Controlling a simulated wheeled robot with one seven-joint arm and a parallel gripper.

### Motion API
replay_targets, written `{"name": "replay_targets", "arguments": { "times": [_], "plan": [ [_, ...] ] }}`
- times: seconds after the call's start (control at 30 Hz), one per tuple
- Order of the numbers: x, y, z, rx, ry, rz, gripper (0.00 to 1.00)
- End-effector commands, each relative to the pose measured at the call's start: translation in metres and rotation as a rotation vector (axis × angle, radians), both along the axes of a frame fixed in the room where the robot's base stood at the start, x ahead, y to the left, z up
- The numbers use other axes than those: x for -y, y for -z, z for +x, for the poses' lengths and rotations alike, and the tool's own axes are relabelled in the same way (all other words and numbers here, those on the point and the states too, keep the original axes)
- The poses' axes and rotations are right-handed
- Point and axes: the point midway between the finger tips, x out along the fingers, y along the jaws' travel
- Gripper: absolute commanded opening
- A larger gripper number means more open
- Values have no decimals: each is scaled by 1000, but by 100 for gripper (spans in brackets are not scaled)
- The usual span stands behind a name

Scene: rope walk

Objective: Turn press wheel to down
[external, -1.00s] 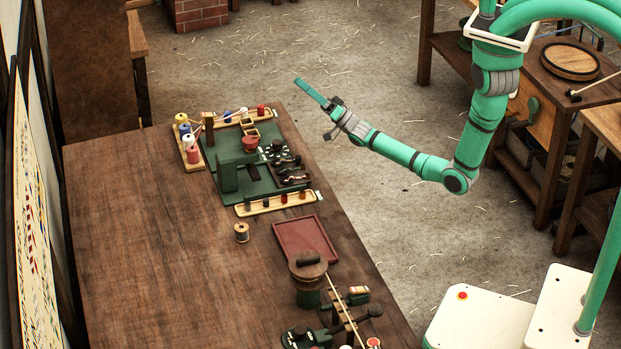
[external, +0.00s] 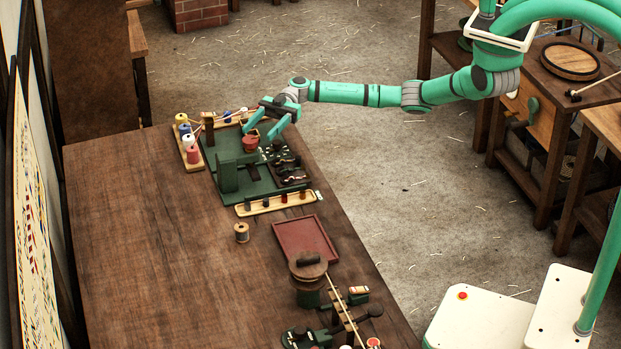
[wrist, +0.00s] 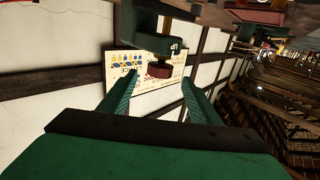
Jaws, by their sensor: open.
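The press wheel (external: 250,143) is a small red-brown round piece at the green press (external: 228,174) on the table. In the wrist view the wheel (wrist: 159,70) is between and beyond the fingertips, under the dark green press body (wrist: 150,38). A small white mark beside it seems to read "up". My gripper (external: 259,134) is open and empty, its two green fingers reaching down on either side of the wheel's near side. I cannot tell whether they touch it. The wheel's far side is hidden.
Coloured spools (external: 186,140) stand in a wooden rack behind the press. Dark hand tools (external: 288,165) lie to its right. A wooden tray with pegs (external: 275,203) and a red tray (external: 305,238) lie nearer the camera. The left table top (external: 140,230) is clear.

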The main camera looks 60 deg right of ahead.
Motion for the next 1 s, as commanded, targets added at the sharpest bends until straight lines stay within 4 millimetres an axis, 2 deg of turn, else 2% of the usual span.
{"name": "replay_targets", "arguments": {
  "times": [0.17,0.4,0.6,0.8,1.0],
  "plan": [
    [-19,0,-1,0,-5,-1,57],
    [-62,0,-1,1,-5,0,57],
    [-90,0,0,0,-2,1,57],
    [-105,0,0,0,-1,1,57],
    [-107,0,0,1,0,1,57]
  ]
}}
